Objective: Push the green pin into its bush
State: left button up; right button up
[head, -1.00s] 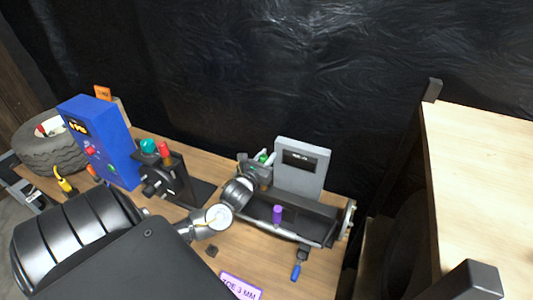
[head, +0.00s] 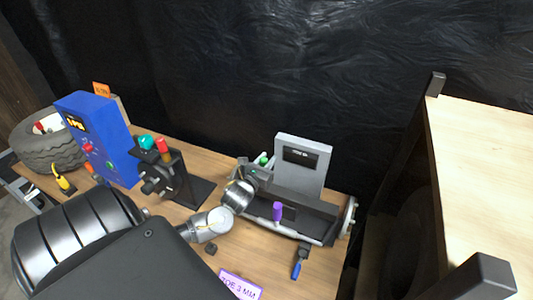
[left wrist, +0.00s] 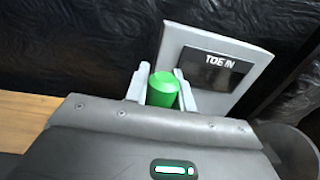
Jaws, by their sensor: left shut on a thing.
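The green pin (left wrist: 162,90) stands between the two grey fingers of my left gripper in the left wrist view. The fingers are shut on it, and its rounded top shows above them. In the head view the pin (head: 263,160) is a small green spot at my left gripper (head: 262,165), at the left end of the dark trough-shaped fixture (head: 318,222), beside the grey display panel (head: 303,167). The pin's lower end and its bush are hidden, so I cannot tell how deep it sits. My right gripper is out of view.
A purple pin (head: 278,211) stands at the fixture's front, with a blue-handled tool (head: 297,268) below. A black stand (head: 160,182) with red and teal knobs, a blue box (head: 97,138) and a tyre (head: 45,150) are left. A pale wooden top (head: 490,170) rises at right.

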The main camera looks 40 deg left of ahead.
pick_arm(q)
jog(key=shift+p, duration=1)
dwell(1.0)
jog(key=shift+f+b, duration=1.25)
jog(key=shift+f, duration=0.95)
jog(key=o, duration=1.1)
jog(key=shift+c, duration=0.2)
jog(key=b+v, duration=0.1)
jog(key=v, duration=0.9)
jog(key=shift+s+b, duration=0.4)
jog(key=shift+d, duration=0.2)
